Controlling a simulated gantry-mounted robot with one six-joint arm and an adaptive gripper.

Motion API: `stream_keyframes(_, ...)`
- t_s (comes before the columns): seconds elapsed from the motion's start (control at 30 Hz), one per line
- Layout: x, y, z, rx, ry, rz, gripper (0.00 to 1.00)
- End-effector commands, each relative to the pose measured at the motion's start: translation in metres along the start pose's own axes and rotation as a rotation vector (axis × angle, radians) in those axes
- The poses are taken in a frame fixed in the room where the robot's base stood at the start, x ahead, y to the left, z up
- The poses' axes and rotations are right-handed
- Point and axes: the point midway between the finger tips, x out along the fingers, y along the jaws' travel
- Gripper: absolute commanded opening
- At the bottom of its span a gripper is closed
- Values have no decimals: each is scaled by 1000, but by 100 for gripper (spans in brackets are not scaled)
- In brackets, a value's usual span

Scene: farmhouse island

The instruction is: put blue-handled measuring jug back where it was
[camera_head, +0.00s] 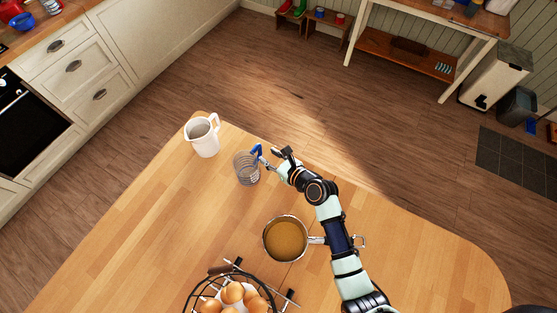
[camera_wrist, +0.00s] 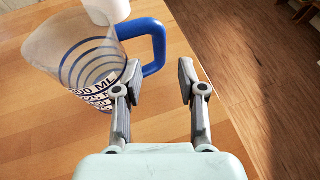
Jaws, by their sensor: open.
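The blue-handled measuring jug (camera_head: 246,169) stands upright on the wooden island top, near its far edge. It is clear, with markings and a blue handle, and also shows in the wrist view (camera_wrist: 88,62). My gripper (camera_head: 272,160) is just right of the jug, at its handle side. In the wrist view my gripper (camera_wrist: 158,85) is open, its fingers apart with nothing between them. The blue handle (camera_wrist: 155,45) lies just beyond the left finger; whether they touch I cannot tell.
A white jug (camera_head: 203,137) stands left of the measuring jug. A saucepan of brown liquid (camera_head: 286,239) sits nearer, beside my arm. A wire basket of eggs (camera_head: 235,295) is at the front. The island top (camera_head: 130,225) is clear on the left.

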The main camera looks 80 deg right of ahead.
Motion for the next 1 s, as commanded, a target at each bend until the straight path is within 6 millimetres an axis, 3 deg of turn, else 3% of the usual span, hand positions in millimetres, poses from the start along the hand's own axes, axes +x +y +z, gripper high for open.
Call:
stream_keyframes(0.1,-29,-1,0,3,0,-2,40)
stream_keyframes(0.3,-53,0,0,1,0,-1,40)
stream_keyframes(0.83,-55,2,1,-10,0,5,40)
stream_keyframes(0.93,-50,25,17,-174,-2,56,40)
stream_keyframes(1.0,-45,59,36,-420,-11,128,40)
